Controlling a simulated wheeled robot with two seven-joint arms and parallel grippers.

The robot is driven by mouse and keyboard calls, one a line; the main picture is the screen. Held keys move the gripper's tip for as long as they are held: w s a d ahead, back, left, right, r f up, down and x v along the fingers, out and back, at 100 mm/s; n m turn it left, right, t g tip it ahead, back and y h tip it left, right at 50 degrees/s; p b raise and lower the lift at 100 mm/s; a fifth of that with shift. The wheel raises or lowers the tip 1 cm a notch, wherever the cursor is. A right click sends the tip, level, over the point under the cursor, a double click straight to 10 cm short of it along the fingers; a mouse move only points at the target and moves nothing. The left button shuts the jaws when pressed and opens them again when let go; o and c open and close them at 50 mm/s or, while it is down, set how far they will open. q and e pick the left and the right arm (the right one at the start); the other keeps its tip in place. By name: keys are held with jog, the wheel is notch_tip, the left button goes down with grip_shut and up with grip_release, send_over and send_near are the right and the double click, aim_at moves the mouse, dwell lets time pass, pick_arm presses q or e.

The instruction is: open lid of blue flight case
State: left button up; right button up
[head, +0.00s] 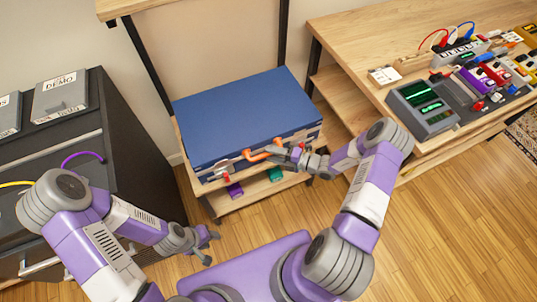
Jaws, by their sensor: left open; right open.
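The blue flight case (248,112) lies flat with its lid closed on a wooden shelf in the middle of the head view. Its front side faces me and carries an orange handle (259,153) and a metal latch with red (224,168) near the left end. My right gripper (284,151) is open at the case's front, close to the right end of the handle; I cannot tell whether it touches. My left gripper (212,245) is open and empty, low in front of the shelf and away from the case.
The wooden shelf (209,187) has a lower level with a purple item (235,190) and a teal item (275,174). A dark cabinet (118,140) stands at left with grey boxes on top. A wooden desk (345,32) with pedals and electronics stands at right. Wooden floor lies between.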

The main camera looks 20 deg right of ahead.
jog(key=shift+x, duration=1)
jog(key=shift+c, duration=0.3)
grip_shut()
